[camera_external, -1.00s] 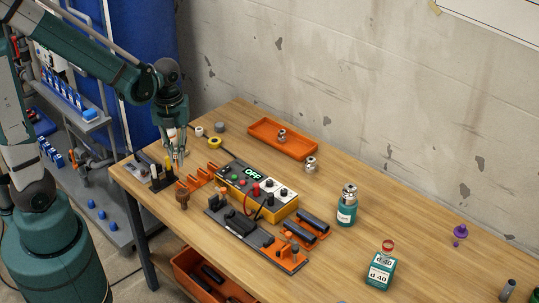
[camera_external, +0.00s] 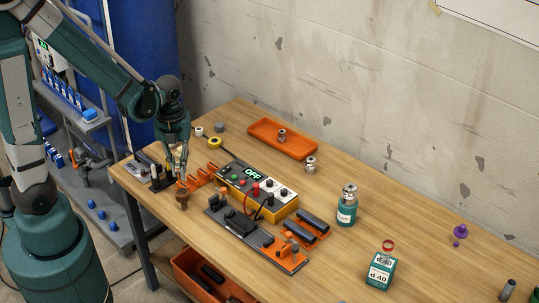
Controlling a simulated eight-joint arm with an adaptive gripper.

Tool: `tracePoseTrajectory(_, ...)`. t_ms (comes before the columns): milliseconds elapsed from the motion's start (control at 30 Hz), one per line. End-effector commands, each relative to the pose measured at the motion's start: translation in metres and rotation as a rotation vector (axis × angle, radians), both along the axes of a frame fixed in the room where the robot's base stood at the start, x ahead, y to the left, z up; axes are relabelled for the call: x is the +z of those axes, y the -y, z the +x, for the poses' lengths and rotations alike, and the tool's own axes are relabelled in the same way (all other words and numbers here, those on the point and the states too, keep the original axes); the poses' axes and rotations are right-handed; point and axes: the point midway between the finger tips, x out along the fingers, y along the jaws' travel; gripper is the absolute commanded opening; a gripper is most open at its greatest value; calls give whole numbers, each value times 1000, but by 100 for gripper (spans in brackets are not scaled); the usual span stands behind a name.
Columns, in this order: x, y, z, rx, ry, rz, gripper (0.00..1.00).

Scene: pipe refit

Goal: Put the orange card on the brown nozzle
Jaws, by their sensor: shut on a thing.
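The brown nozzle (camera_external: 182,199) stands upright near the table's left front edge, in front of the orange slotted rack (camera_external: 208,172). My gripper (camera_external: 181,178) points down just behind and above the nozzle, at the near end of the rack. Its fingers are close together on something too small to make out. I cannot tell the orange card apart from the orange rack around the fingertips. I cannot tell whether the fingertips touch the rack.
A yellow control box (camera_external: 257,190) reading OFF stands right of the nozzle. A grey fixture (camera_external: 238,226) lies in front of it. A dark holder (camera_external: 160,181) stands close on the left. An orange tray (camera_external: 262,133) lies behind.

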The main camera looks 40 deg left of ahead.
Motion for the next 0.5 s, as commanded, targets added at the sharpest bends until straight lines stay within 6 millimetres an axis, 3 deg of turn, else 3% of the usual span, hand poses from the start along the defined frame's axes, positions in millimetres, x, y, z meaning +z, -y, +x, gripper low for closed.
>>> tracePoseTrajectory(500, -5, 0, 0, 0, 0, 0, 3)
